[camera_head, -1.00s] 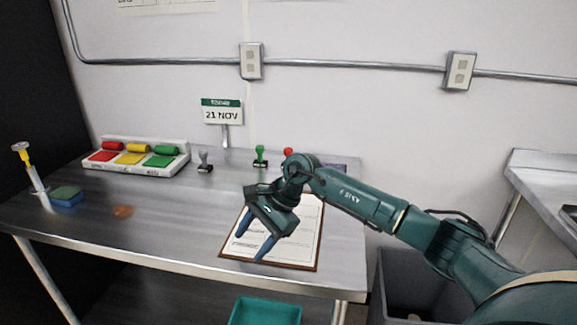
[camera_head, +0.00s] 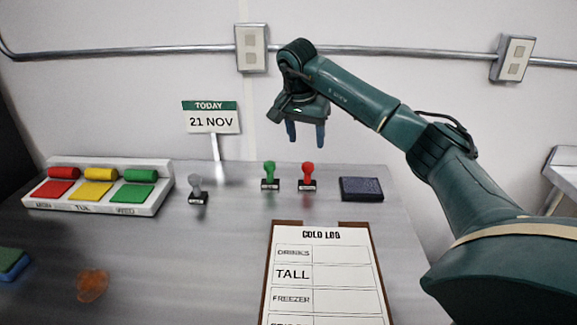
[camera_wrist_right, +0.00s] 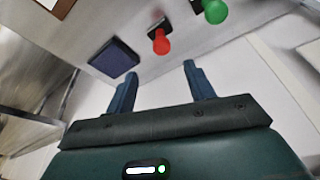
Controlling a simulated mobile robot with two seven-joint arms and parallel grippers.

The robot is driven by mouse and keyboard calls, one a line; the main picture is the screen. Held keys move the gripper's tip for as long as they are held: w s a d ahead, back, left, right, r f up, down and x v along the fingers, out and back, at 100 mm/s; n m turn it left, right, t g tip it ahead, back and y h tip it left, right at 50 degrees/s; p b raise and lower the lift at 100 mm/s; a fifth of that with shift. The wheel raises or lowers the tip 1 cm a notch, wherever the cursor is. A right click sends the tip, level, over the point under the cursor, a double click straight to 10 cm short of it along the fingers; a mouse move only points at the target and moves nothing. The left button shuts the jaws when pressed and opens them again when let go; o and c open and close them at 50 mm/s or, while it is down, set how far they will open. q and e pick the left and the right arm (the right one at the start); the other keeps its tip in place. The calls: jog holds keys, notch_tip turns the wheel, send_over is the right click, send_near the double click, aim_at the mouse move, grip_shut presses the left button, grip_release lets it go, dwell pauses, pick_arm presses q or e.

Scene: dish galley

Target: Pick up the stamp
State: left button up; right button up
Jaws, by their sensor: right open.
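Three stamps stand upright on the steel table: one with a grey handle (camera_head: 196,190), one with a green handle (camera_head: 269,176) and one with a red handle (camera_head: 307,177). My right gripper (camera_head: 306,134) is open and empty, raised above and behind the green and red stamps. In the right wrist view the gripper (camera_wrist_right: 160,85) points toward the table, with the red stamp (camera_wrist_right: 160,40) beyond its fingertips and the green stamp (camera_wrist_right: 213,11) at the top right. A dark ink pad (camera_head: 361,189) lies right of the red stamp; it also shows in the wrist view (camera_wrist_right: 114,58). My left gripper is not in view.
A clipboard (camera_head: 266,290) with a "COLD LOG" sheet lies in front of the stamps. A tray with coloured pads (camera_head: 98,210) sits at left, with a date sign (camera_head: 211,118) behind. A sponge (camera_head: 12,263) and an orange stain (camera_head: 91,285) are front left.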

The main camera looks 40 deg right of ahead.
aim_at(308, 164)
jog(key=x, duration=0.7)
jog(key=shift+x, duration=3)
jog(key=shift+w+a, duration=0.1)
jog(key=shift+a, duration=0.05)
jog(key=shift+c, duration=0.2)
jog(key=c, duration=1)
notch_tip(308, 164, up, 10)
